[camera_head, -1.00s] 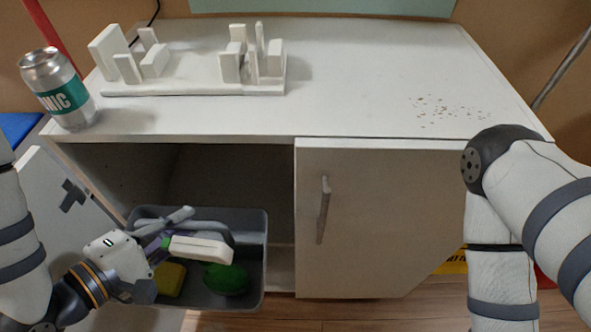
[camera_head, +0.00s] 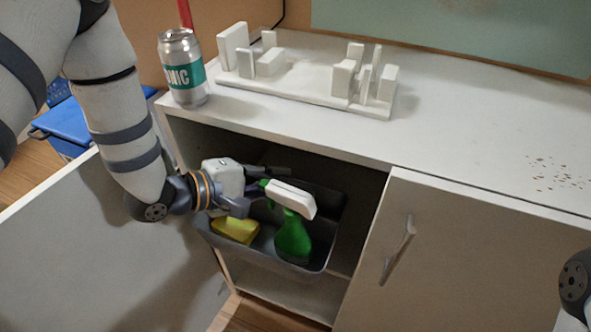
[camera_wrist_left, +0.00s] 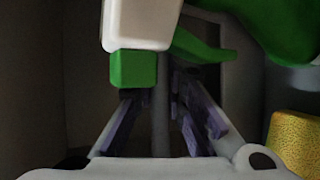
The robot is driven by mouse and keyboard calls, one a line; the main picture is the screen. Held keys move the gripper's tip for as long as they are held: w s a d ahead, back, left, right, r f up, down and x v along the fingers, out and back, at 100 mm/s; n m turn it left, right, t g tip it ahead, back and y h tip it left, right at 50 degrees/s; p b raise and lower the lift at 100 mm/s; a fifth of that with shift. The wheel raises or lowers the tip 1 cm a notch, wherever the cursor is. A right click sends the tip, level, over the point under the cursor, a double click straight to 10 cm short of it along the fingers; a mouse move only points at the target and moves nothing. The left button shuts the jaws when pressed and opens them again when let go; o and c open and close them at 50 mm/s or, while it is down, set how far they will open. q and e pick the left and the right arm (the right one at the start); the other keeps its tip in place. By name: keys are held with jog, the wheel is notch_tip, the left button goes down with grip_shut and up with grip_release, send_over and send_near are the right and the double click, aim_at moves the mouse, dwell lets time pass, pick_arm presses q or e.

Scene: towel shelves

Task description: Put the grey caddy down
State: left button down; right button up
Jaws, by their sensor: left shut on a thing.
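The grey caddy (camera_head: 262,255) is at the open left compartment of the white cabinet, its near side sticking out past the front. It holds a green spray bottle (camera_head: 293,238) with a white head and a yellow sponge (camera_head: 236,229). My left gripper (camera_head: 256,197) is shut on the caddy's grey handle. In the left wrist view the purple-padded fingers (camera_wrist_left: 160,115) lie on either side of the grey bar, close to the spray head (camera_wrist_left: 142,22). Whether the caddy's underside touches the shelf board is hidden. My right gripper is out of view.
The left door (camera_head: 110,255) stands open beside my left arm; the right door (camera_head: 400,265) is shut. The lower shelf board (camera_head: 285,290) shows below the caddy. A tonic can (camera_head: 184,72) and a white rack (camera_head: 320,92) stand on the cabinet top.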

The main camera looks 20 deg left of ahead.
pick_arm(q)
jog(key=w, duration=0.9)
notch_tip(320, 180, down, 7)
jog(key=b, duration=0.2)
jog(key=shift+w+d, duration=0.15)
jog(key=shift+w, duration=0.2)
jog(key=c, duration=1.6)
grip_release()
jog(key=shift+s, duration=0.1)
jog(key=shift+c, duration=0.2)
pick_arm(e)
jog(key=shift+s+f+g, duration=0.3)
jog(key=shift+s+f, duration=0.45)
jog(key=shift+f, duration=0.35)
pick_arm(q)
jog(key=p+v, duration=0.1)
jog(key=v, duration=0.6)
jog(key=shift+s, duration=0.2)
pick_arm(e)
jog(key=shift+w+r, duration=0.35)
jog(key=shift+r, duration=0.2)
